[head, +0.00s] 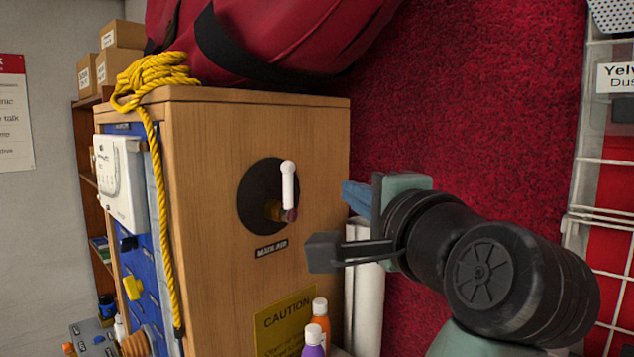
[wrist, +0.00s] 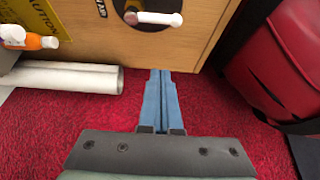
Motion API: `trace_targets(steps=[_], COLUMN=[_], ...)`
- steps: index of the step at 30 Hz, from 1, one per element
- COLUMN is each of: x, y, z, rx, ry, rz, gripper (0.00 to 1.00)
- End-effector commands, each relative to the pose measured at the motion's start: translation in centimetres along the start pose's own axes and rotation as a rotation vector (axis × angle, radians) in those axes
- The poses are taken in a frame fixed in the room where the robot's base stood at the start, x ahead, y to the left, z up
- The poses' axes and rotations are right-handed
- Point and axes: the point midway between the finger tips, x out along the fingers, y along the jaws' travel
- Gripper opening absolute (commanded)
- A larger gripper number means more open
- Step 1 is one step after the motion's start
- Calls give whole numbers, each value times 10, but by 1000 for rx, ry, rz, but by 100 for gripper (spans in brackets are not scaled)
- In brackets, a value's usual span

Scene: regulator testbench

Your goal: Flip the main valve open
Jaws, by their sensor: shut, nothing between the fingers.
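The main valve is a white lever handle (head: 289,182) on a round black disc (head: 256,192) on the wooden cabinet's face. In the head view the handle stands upright, with a brass and dark red hub at its lower end. In the wrist view the white handle (wrist: 158,18) lies sideways at the top edge. My gripper (head: 348,192) is right of the valve, clear of the handle. Its blue fingers are together and empty; in the wrist view the fingertips (wrist: 163,73) point towards the handle, without visible contact.
The wooden cabinet (head: 215,245) carries yellow rope (head: 152,78) and a red bag (head: 270,35). White rolls (head: 364,285) stand beside it, below my gripper. Bottles (head: 320,318) are in front. A wire rack (head: 597,220) is at the right.

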Motion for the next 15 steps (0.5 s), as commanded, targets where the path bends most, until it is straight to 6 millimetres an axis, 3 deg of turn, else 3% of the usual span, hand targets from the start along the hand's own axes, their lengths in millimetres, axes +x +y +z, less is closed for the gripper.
trace_targets(steps=[5,15], x=[20,84], y=[-2,-3], z=[1,1], rx=[1,0], ry=[-3,-2], rz=[4,4], gripper=[0,0])
